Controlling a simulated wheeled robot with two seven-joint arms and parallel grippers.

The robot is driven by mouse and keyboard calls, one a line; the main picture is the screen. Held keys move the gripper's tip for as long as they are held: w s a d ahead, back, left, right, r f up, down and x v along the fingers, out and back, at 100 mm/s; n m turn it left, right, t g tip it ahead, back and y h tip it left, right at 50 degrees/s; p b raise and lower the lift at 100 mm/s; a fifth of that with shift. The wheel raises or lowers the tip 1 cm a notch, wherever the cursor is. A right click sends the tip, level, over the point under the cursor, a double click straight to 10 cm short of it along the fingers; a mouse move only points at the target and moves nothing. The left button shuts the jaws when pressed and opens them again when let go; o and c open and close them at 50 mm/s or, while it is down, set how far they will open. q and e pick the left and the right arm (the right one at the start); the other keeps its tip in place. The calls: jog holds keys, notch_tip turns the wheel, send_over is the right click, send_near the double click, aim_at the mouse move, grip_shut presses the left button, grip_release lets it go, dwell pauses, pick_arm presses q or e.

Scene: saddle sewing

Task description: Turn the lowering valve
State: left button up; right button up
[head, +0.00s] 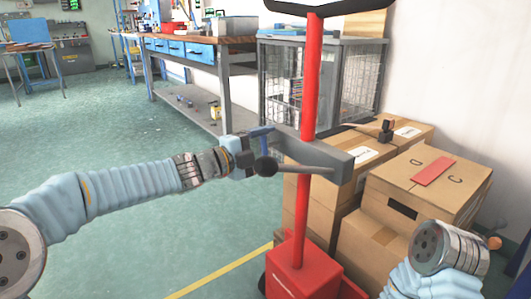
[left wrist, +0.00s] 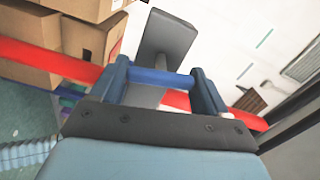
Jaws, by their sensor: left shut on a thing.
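A red upright post (head: 311,80) rises from a red base (head: 300,270), with a grey beam (head: 335,160) across it. A grey rod with a dark round knob (head: 265,167) points left, just in front of my left gripper (head: 250,150). The gripper is at the beam's left end. In the left wrist view, my left gripper (left wrist: 162,85) is shut on a blue bar (left wrist: 160,77) that spans its two fingers. A grey block (left wrist: 168,38) lies just beyond. I cannot tell for sure that the bar is the lowering valve. My right gripper is out of view.
Cardboard boxes (head: 425,185) stand stacked right of and behind the post. A grey wire cage (head: 365,75) stands behind it. A workbench with blue drawers (head: 185,48) is at the back. The green floor (head: 150,240) on the left is clear, with a yellow line (head: 220,272).

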pick_arm(q)
jog(key=shift+f+m, duration=0.1)
jog(key=shift+m, duration=0.5)
jog(key=shift+b, duration=0.35)
jog(key=o, duration=1)
jog(key=shift+c, duration=0.2)
jog(key=p+v, duration=0.1)
jog(key=v, duration=1.2)
jog(key=shift+s+a, duration=0.25)
jog(key=shift+a, duration=0.1)
